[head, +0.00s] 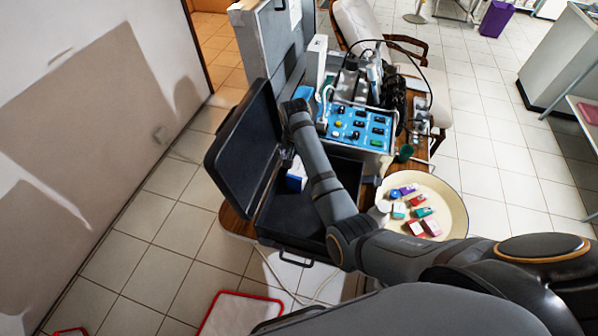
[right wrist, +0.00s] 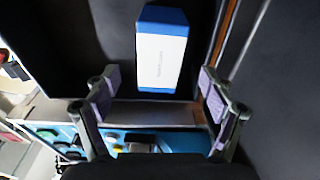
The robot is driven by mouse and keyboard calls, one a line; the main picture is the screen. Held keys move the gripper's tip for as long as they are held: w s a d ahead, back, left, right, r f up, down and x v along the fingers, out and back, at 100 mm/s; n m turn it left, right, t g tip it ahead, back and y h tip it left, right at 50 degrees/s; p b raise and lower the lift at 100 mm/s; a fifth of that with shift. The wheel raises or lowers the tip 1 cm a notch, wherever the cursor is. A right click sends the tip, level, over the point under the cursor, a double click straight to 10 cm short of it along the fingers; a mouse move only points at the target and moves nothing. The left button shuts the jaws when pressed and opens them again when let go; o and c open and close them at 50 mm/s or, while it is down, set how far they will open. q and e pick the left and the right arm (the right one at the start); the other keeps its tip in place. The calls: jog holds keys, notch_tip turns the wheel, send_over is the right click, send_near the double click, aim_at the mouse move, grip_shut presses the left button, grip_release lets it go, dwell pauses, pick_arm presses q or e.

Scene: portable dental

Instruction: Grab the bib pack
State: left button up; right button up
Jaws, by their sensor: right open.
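A white box with blue ends and small print, which looks like the bib pack (right wrist: 162,55), lies in the open black case (head: 268,212). In the head view the bib pack (head: 296,176) shows partly, beside my right forearm. My right gripper (right wrist: 160,88) is open and empty. In the right wrist view the box is beyond its fingertips, roughly in line with the gap between them and apart from both. In the head view the right fingers are hidden behind my wrist. My left gripper is not in view.
The case's raised lid (head: 243,150) stands at the left. A blue control panel (head: 358,128) is behind the case. A round cream tray (head: 453,205) with several small coloured packs is at the right.

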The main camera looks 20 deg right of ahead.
aim_at(299, 173)
jog(key=shift+w+d+f+p, duration=0.1)
jog(key=shift+f+p, duration=0.15)
jog(key=shift+f, duration=0.35)
jog(key=shift+w+d+f+p, duration=0.1)
jog(key=shift+f+p, duration=0.15)
jog(key=shift+f, duration=0.3)
jog(key=shift+w+d+f, duration=0.1)
jog(key=shift+w+f, duration=0.1)
jog(key=shift+f, duration=1.15)
jog(key=shift+c, duration=1.4)
jog(key=c, duration=1)
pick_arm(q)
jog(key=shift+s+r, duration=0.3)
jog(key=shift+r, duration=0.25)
